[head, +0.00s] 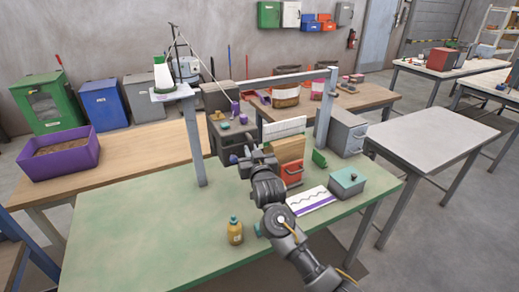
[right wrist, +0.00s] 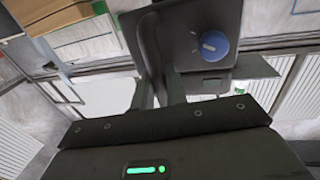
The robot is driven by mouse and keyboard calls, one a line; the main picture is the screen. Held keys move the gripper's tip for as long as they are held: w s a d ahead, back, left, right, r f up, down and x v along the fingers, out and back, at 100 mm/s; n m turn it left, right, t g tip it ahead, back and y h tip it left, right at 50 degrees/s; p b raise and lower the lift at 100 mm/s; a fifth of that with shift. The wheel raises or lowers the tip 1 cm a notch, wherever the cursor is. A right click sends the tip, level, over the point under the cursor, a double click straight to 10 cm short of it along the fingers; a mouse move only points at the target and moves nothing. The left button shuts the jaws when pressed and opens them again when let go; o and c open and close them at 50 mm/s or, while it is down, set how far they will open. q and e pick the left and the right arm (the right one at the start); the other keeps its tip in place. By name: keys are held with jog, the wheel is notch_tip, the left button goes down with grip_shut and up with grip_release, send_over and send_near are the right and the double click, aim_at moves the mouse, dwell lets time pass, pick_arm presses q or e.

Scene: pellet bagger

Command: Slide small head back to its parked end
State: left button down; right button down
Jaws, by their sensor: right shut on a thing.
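The small head is a dark grey body (right wrist: 185,25) with a round blue knob (right wrist: 213,45) in the right wrist view. In the head view its dark front (head: 230,150) shows just left of my right gripper (head: 246,160), beside the grey machine box behind the green table. My right gripper, also in the right wrist view (right wrist: 160,98), is shut on a dark part of the head. The gripper and wrist hide much of the head and its track in the head view. My left gripper is in neither view.
A grey gantry beam (head: 265,78) spans above on posts. The green table's left (head: 130,230) is clear.

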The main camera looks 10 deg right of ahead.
jog(key=shift+s+a, duration=0.15)
jog(key=shift+a, duration=0.45)
jog(key=c, duration=1.5)
grip_release()
jog(key=s+b, duration=0.2)
jog(key=s, duration=0.8)
jog(key=shift+s+d, duration=0.4)
jog(key=shift+d, duration=0.05)
